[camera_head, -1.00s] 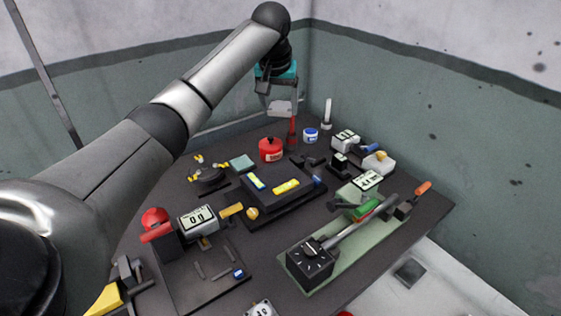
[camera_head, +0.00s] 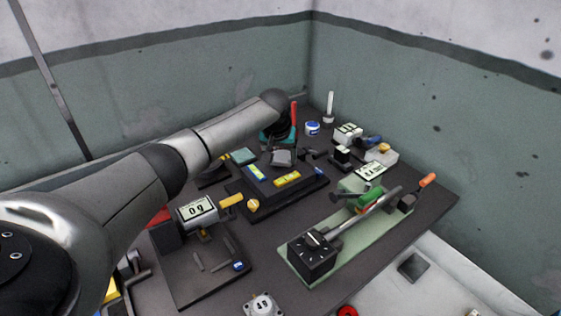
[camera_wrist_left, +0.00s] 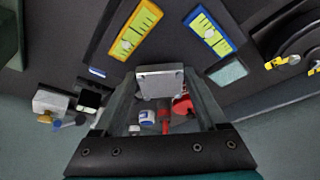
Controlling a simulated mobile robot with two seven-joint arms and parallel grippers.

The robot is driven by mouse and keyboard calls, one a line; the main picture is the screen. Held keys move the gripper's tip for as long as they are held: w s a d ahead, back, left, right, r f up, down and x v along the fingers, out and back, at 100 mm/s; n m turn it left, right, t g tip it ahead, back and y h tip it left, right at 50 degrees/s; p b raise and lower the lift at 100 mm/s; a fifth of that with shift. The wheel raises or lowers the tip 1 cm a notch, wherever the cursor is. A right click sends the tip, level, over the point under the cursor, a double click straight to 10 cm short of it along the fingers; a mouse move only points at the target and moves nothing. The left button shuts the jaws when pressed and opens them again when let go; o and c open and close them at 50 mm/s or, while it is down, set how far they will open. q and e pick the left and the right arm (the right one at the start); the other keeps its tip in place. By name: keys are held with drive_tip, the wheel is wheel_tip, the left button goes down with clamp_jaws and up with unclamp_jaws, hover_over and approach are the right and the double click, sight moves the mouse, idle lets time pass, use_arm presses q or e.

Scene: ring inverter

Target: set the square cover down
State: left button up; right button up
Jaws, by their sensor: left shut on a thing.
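The square cover (camera_wrist_left: 160,82) is a light grey square plate between the fingertips of my left gripper (camera_wrist_left: 160,88) in the left wrist view. The gripper is shut on it. In the head view the cover (camera_head: 283,158) shows as a small grey piece just below my left gripper (camera_head: 281,150), at the far edge of a black block with a yellow and a blue gauge. The cover seems to be above the table; the exact gap under it cannot be told. My right gripper is not in view.
The black block has a yellow gauge (camera_head: 287,179) and a blue gauge (camera_head: 257,172). A pale teal square (camera_head: 243,156) lies left of the cover. A blue and white jar (camera_head: 312,128) and a red upright piece (camera_head: 293,112) stand behind. A green fixture (camera_head: 300,267) is at front right.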

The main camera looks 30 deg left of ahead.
use_arm(q)
drive_tip(key=shift+f, duration=0.4)
drive_tip(key=o, duration=1.5)
drive_tip(key=shift+f, duration=0.15)
drive_tip(key=shift+c, duration=0.2)
drive_tip(key=p+v, duration=0.2)
drive_tip(key=v, duration=1)
drive_tip(key=shift+p, duration=0.3)
